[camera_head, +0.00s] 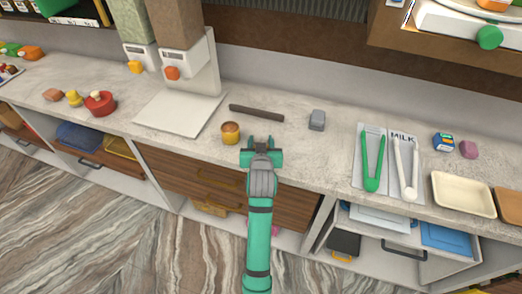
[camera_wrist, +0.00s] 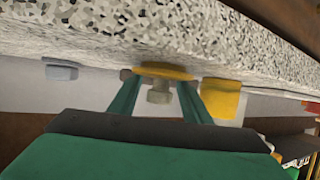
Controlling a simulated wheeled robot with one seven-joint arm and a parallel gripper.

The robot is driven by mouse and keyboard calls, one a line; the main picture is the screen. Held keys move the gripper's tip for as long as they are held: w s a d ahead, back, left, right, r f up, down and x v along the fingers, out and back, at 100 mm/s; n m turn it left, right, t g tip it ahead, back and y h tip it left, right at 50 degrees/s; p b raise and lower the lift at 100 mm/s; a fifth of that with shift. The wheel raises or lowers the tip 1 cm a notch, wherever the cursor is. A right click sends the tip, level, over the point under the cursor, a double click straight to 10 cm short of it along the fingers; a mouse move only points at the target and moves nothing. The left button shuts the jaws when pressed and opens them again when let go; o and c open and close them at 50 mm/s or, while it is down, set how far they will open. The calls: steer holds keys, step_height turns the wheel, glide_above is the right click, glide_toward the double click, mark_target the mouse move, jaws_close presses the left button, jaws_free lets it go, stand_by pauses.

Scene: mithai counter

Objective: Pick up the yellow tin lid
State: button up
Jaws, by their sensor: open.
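The yellow lid (camera_wrist: 172,72) lies on the speckled counter in the wrist view, which appears upside down. Its dull, brownish-grey knob (camera_wrist: 158,94) points away from the counter. My gripper (camera_wrist: 158,84) is open, with one green finger on each side of the knob; whether either finger touches the lid I cannot tell. A yellow tin (camera_wrist: 222,98) stands beside the lid. In the head view, my gripper (camera_head: 261,150) is low near the counter's front edge, right of the yellow tin (camera_head: 231,133). The lid is hidden there behind my gripper.
A dark bar (camera_head: 256,113) lies behind my gripper. A grey block (camera_head: 317,120) stands to the right, with green tongs (camera_head: 372,160) farther right. A scale (camera_head: 180,112) is left of the tin. A red pot (camera_head: 100,103) stands far left. The counter between bar and grey block is clear.

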steer(key=shift+c, duration=0.4)
jaws_close()
